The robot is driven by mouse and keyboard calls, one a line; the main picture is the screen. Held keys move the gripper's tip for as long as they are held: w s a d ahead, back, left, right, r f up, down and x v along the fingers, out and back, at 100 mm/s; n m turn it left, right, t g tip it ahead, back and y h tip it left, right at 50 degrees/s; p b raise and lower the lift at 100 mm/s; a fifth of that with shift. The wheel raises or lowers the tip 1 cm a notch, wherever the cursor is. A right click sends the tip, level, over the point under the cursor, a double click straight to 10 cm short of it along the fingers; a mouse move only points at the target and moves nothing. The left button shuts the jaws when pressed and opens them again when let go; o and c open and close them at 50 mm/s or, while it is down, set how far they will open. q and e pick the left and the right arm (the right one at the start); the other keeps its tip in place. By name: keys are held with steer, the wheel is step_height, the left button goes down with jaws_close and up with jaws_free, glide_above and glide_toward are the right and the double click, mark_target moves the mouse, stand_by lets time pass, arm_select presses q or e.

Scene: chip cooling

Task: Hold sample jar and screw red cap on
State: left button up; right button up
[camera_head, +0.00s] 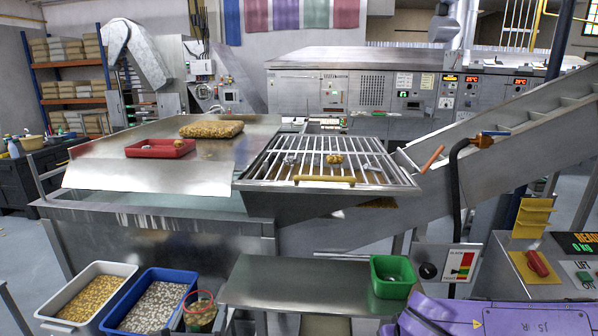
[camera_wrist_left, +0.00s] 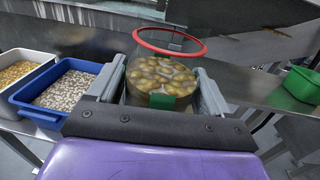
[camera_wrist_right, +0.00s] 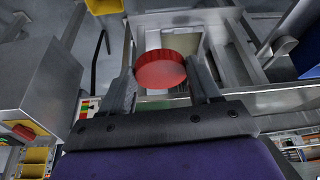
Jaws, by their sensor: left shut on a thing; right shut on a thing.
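The sample jar (camera_wrist_left: 160,85) is clear, with a red rim, a green patch on its side and round brownish pieces inside. My left gripper (camera_wrist_left: 157,90) is shut around its sides. The jar is open at the top, with no cap on it. In the head view the jar (camera_head: 200,312) shows low at the left, near the blue bin. The red cap (camera_wrist_right: 160,71) is a round disc between the fingers of my right gripper (camera_wrist_right: 161,80), which is shut on it. The right gripper and cap are out of the head view; only my purple right arm shows there.
A white bin (camera_head: 55,318) and a blue bin (camera_head: 186,279) stand left of the jar. A steel bench (camera_head: 300,285) with a green box (camera_head: 391,277) lies to its right. Behind are a sorting table with a red tray (camera_head: 160,148) and a metal grate (camera_head: 325,160).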

arm_select(q)
steer(key=shift+f, duration=0.6)
arm_select(e)
steer(key=shift+d+f, duration=0.15)
steer(key=shift+f, duration=0.35)
arm_select(q)
steer(key=shift+r, duration=0.1)
arm_select(e)
steer(key=shift+r, duration=0.15)
arm_select(q)
steer(key=shift+s+d, duration=0.1)
steer(key=s+d+f+m+g+h, duration=0.2)
steer(key=s+d+f+m+h, duration=0.1)
steer(key=d, duration=0.4)
steer(key=s+d+f+m+g+h, duration=0.2)
steer(key=s+d+f+m+h, duration=0.1)
steer(key=d+f+m+h, duration=0.2)
step_height(320, 180, down, 3)
steer(key=d+h, duration=0.2)
steer(key=h, duration=0.1)
steer(key=shift+h, duration=0.3)
